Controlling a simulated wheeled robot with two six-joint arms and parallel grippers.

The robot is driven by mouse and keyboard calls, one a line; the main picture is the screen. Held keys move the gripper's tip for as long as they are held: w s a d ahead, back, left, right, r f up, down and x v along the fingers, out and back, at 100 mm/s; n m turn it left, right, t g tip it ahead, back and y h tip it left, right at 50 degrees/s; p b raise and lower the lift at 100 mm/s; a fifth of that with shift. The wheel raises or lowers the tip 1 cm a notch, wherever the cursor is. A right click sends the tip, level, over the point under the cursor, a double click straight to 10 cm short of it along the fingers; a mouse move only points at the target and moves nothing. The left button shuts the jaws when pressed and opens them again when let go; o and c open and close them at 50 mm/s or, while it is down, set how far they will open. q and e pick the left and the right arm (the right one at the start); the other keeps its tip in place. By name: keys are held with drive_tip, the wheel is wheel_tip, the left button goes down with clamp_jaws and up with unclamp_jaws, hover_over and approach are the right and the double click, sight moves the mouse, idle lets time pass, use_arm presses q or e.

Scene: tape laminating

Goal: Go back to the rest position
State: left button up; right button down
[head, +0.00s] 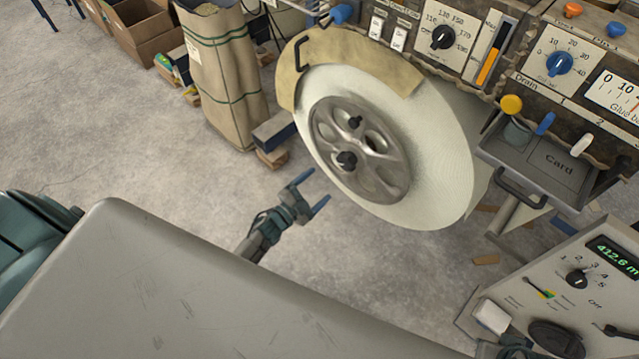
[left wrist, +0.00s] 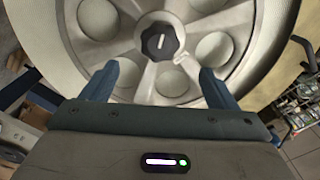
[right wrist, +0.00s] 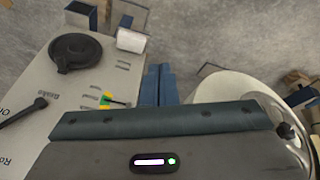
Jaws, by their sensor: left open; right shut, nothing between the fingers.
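My left gripper (head: 311,194) is open and empty in the head view, just left of and below the big white tape roll (head: 440,150) on its grey spoked hub (head: 385,177). In the left wrist view the open fingers (left wrist: 157,84) frame the lower part of the hub and its black knob (left wrist: 160,41), with nothing between them. My right gripper shows in the right wrist view with its blue fingers (right wrist: 159,84) together and empty. It hangs over the floor, beside a light control panel (right wrist: 60,85). In the head view I cannot make out its fingertips.
The machine's panel with dials (head: 443,38) and a grey card tray (head: 550,165) stands at the upper right. A panel with a green display (head: 613,256) stands at the lower right. A brown paper sack (head: 225,75) and cardboard boxes (head: 140,35) stand at the back left.

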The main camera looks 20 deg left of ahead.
drive_tip(key=shift+s+f, duration=0.1)
drive_tip(key=shift+s, duration=0.25)
use_arm(q)
drive_tip(key=s+a+f+n+g+y+p, duration=0.35)
drive_tip(key=s+f, duration=0.25)
drive_tip(key=s, duration=0.2)
drive_tip(key=s+a+f+n+g+y+p, duration=0.3)
drive_tip(key=s+f+n, duration=0.2)
drive_tip(key=s+f, duration=0.2)
use_arm(e)
wheel_tip(320, 180, down, 18)
drive_tip(key=d+g, duration=0.1)
drive_tip(key=d, duration=0.1)
use_arm(q)
drive_tip(key=s+f+n+g+p, duration=0.2)
drive_tip(key=s+f+g, duration=0.1)
drive_tip(key=s, duration=0.9)
drive_tip(key=s+f+n+g+p, duration=0.2)
drive_tip(key=s+g, duration=0.4)
drive_tip(key=s, duration=0.6)
drive_tip(key=shift+s+a+f+n+p, duration=0.3)
drive_tip(key=shift+s+f+n+p, duration=0.1)
drive_tip(key=shift+f+n, duration=0.25)
use_arm(e)
drive_tip(key=s+d+f+g, duration=0.1)
drive_tip(key=s+f, duration=1.1)
drive_tip(key=shift+d+f, duration=0.25)
